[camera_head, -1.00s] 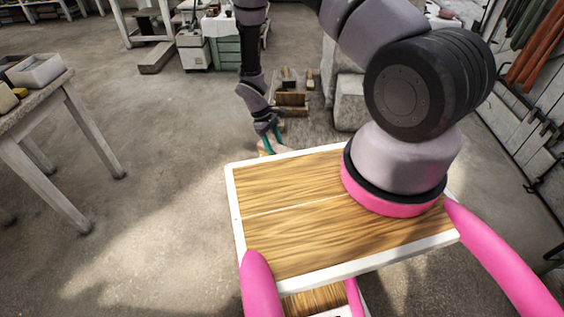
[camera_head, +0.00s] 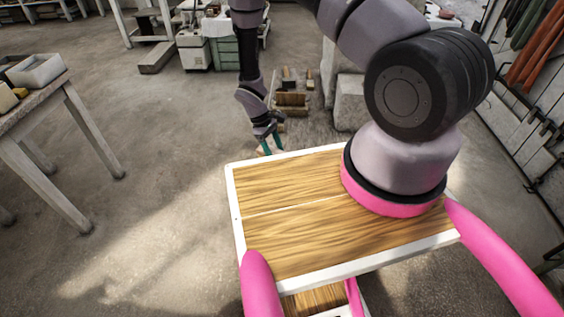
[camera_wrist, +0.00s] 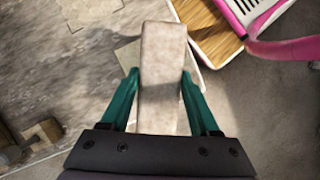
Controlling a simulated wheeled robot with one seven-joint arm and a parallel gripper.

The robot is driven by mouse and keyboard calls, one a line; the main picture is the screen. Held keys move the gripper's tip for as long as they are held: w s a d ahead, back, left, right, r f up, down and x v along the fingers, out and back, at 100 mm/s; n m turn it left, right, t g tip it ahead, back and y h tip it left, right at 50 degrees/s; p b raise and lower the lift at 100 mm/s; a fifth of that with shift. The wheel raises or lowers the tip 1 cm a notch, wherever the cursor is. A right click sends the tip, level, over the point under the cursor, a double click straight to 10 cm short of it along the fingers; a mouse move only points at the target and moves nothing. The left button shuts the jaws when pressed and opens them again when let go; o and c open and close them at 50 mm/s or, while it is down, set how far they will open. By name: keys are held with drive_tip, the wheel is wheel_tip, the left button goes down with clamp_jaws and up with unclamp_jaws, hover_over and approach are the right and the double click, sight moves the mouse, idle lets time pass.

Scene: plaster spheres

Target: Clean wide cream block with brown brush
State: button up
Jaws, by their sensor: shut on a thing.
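My gripper (camera_wrist: 160,85), with teal fingers, is shut on a long, pale mottled block, which looks like the cream block (camera_wrist: 163,60). One finger lies along each long side of it. In the head view my gripper (camera_head: 270,146) is low, just beyond the far edge of my wood-topped base, and the block is mostly hidden there. I cannot make out bristles on the held thing. A wooden box (camera_head: 292,100) stands on the floor beyond the gripper, with small upright things by it; I cannot tell whether one is the brown brush.
Pale stone blocks (camera_head: 350,103) stand right of the box. A table (camera_head: 40,103) with trays is at the left. A flat pale slab (camera_wrist: 90,12) lies on the floor in the wrist view. The floor between the table and my base is clear.

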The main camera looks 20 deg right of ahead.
drive_tip(key=shift+f, duration=0.45)
drive_tip(key=shift+w+a, duration=0.8)
drive_tip(key=shift+s+d, duration=1.55)
drive_tip(key=shift+s, duration=0.05)
drive_tip(key=shift+w+a, duration=1.55)
drive_tip(key=shift+w, duration=0.05)
